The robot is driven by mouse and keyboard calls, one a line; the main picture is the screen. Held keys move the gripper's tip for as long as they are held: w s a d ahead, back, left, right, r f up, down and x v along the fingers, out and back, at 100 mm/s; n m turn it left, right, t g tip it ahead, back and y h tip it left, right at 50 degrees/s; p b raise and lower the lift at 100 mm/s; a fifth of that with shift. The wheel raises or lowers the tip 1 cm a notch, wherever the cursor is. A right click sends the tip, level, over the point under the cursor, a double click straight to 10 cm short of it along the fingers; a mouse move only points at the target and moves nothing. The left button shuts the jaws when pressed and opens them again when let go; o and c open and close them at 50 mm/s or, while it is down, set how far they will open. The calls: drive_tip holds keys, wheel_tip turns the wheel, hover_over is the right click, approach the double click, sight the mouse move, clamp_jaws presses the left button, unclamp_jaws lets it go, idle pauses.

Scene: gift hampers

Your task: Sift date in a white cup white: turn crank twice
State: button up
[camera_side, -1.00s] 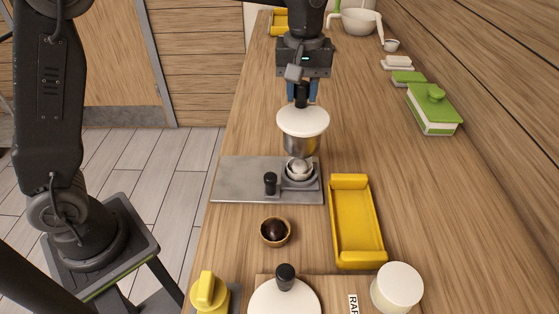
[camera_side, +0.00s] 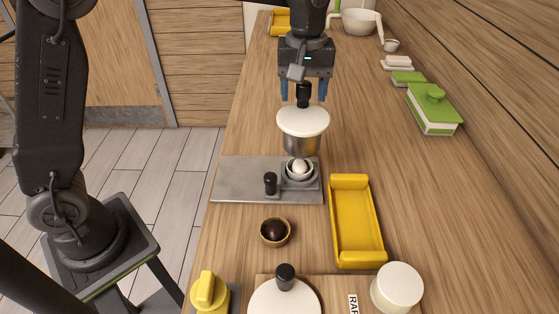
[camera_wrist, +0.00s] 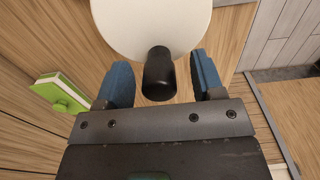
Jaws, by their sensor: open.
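A sifter with a round white top (camera_side: 303,121) and a metal body (camera_side: 301,145) stands just behind a small cup (camera_side: 299,178). A white rounded thing (camera_side: 299,165) sits in the cup. An upright black crank knob (camera_side: 303,92) is on the white top's far side. My gripper (camera_side: 303,99) is open, with its blue fingers on either side of the knob. In the wrist view, the knob (camera_wrist: 159,75) lies between the spread fingers of my gripper (camera_wrist: 160,65), with gaps on both sides. The white top also shows there (camera_wrist: 150,25).
A grey metal plate (camera_side: 238,180) with a black knob (camera_side: 270,183) lies under the cup. A wooden bowl (camera_side: 264,238) holding a dark thing, a yellow tray (camera_side: 357,225) and a white round container (camera_side: 397,286) are nearer. A green-lidded box (camera_side: 433,105) stands right.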

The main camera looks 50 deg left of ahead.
drive_tip(key=shift+r, duration=4.5)
wheel_tip(320, 180, up, 7)
drive_tip(key=s+a+m+t, duration=0.2)
drive_tip(key=s+a, duration=0.1)
drive_tip(key=s, duration=0.3)
drive_tip(key=s+a+f+m+t, duration=0.1)
drive_tip(key=s+a+f+m, duration=0.1)
drive_tip(key=s+f, duration=0.5)
drive_tip(key=s+a+f+m+t, duration=0.2)
drive_tip(key=s+f+m, duration=0.3)
drive_tip(key=s+f, duration=0.3)
drive_tip(key=s, duration=0.2)
drive_tip(key=shift+s+a+t, duration=0.3)
drive_tip(key=shift+a, duration=0.1)
